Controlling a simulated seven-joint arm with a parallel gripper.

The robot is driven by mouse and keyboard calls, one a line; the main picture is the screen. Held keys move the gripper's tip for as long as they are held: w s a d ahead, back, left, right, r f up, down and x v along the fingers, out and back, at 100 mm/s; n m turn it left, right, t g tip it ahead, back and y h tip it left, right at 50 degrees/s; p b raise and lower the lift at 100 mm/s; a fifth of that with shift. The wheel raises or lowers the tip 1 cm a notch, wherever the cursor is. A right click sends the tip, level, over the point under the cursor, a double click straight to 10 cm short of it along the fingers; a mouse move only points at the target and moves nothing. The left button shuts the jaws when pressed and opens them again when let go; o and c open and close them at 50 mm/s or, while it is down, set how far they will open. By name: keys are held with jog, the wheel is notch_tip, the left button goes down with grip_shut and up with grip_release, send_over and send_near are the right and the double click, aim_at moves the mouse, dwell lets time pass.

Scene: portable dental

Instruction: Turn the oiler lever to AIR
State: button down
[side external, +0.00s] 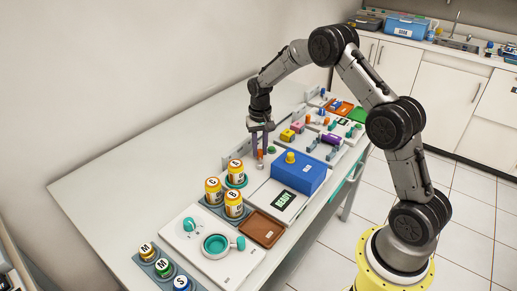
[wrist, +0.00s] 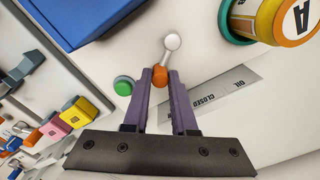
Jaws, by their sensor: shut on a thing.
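The oiler lever (wrist: 166,58) has a round white end and an orange tip (wrist: 160,76). It sits on a white panel beside a grey label strip (wrist: 222,90), where the words OIL and CLOSED can be read; I cannot read AIR. My gripper (wrist: 161,79) is shut on the orange lever tip, with one purple finger on each side. In the side external view, my gripper (side external: 260,154) points down at the panel, with the orange tip (side external: 261,153) between its fingers.
A blue box (side external: 298,173) with a yellow knob stands right of the lever. A green button (wrist: 124,85) is close to one finger. Several labelled jars (side external: 234,203) stand in front. Small coloured parts (side external: 297,127) lie behind. The table's left side (side external: 130,165) is clear.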

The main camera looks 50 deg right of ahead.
aim_at(260, 150)
jog(key=shift+d+r, duration=0.1)
dwell(0.3)
jog(key=c, duration=0.7)
grip_release()
notch_tip(260, 150, up, 14)
jog(key=shift+f, duration=0.1)
